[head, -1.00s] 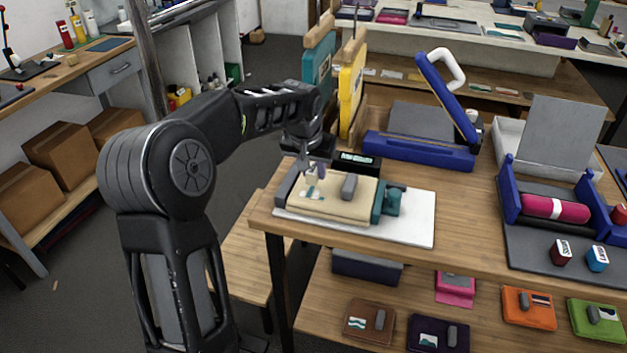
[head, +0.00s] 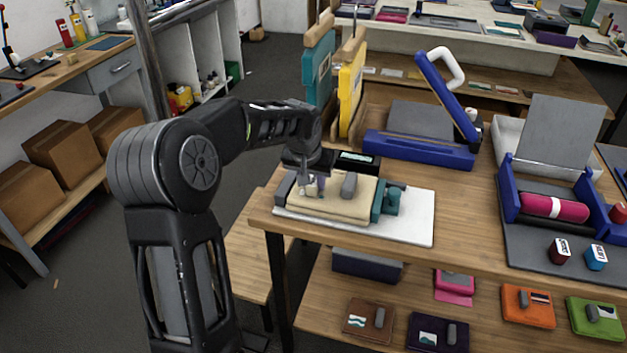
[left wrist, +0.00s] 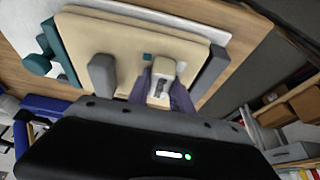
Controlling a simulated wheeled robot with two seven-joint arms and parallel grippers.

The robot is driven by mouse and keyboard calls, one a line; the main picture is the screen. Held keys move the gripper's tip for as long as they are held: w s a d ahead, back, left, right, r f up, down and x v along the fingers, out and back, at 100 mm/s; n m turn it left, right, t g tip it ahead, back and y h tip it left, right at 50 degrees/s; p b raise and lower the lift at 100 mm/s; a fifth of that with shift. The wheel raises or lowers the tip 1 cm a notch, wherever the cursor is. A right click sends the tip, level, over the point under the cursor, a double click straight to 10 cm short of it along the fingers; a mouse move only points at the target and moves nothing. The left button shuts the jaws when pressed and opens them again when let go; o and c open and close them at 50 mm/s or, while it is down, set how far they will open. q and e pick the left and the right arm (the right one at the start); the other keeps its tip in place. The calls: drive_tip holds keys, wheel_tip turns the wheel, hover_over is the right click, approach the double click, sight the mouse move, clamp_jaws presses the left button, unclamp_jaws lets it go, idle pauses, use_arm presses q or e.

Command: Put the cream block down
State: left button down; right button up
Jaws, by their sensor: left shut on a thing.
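The cream block (left wrist: 160,80) is a small pale piece with a grey patch, seen in the left wrist view. My left gripper (head: 312,185) is shut on it; its fingers also show in the left wrist view (left wrist: 160,94). The block is over the left part of a larger cream slab (head: 339,208), which shows in the wrist view too (left wrist: 120,38). I cannot tell whether block and slab touch. A bit of teal film (left wrist: 147,57) shows on the slab beside the fingers. My right gripper is not in view.
The slab lies on a white board (head: 414,222), between a grey stop and a teal clamp (head: 391,202); a grey handle (head: 349,186) stands on it. Teal (head: 319,70) and yellow (head: 350,93) upright panels and a blue press (head: 418,149) stand behind. Bare tabletop (head: 465,220) lies right.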

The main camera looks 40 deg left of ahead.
use_arm(q)
drive_tip(key=c, duration=1.1)
unclamp_jaws()
drive_tip(key=shift+c, duration=0.2)
drive_tip(key=shift+r, duration=0.1)
drive_tip(key=shift+r, duration=0.2)
drive_tip(key=b+v, duration=0.1)
drive_tip(key=v, duration=1)
drive_tip(key=shift+s+r, duration=0.25)
drive_tip(key=shift+r, duration=0.05)
drive_tip(key=shift+d, duration=0.1)
